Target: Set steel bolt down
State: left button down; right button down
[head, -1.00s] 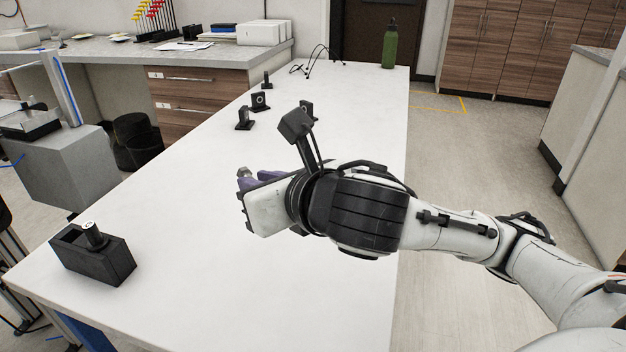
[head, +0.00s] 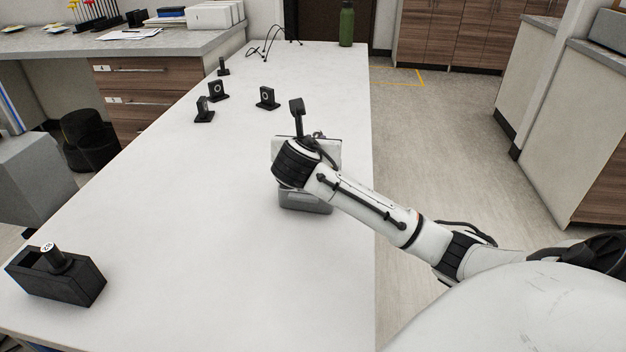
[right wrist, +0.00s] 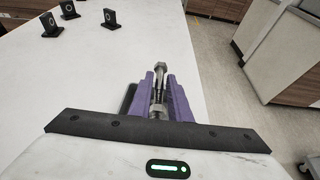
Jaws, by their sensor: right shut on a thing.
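The steel bolt (right wrist: 158,92) is between the purple fingers of my right gripper (right wrist: 160,78) in the right wrist view. The gripper is shut on it, and the bolt lies lengthwise between the fingers, its far end showing past them. In the head view my wrist hides the fingers and most or all of the bolt. A grey box-like thing (head: 305,201) shows under my wrist on the white table (head: 190,215); its inside is hidden. I cannot tell how high the bolt is above the table. My left gripper is not in view.
A black open box (head: 75,285) with a dark cylinder in it stands at the near left. Several small black stands (head: 267,99) are towards the back. A green bottle (head: 346,25) and a black cable (head: 268,43) are at the far end. The left middle of the table is clear.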

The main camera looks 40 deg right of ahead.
notch_tip(320, 180, down, 8)
jog(key=shift+f+b, duration=0.2)
jog(key=shift+b, duration=0.25)
jog(key=shift+f, duration=0.45)
jog(key=c, duration=1.6)
grip_release()
jog(key=shift+f, duration=0.1)
jog(key=shift+c, duration=0.2)
jog(key=shift+r, duration=0.35)
jog(key=p+v, duration=0.1)
jog(key=v, duration=1.1)
jog(key=shift+r, duration=0.35)
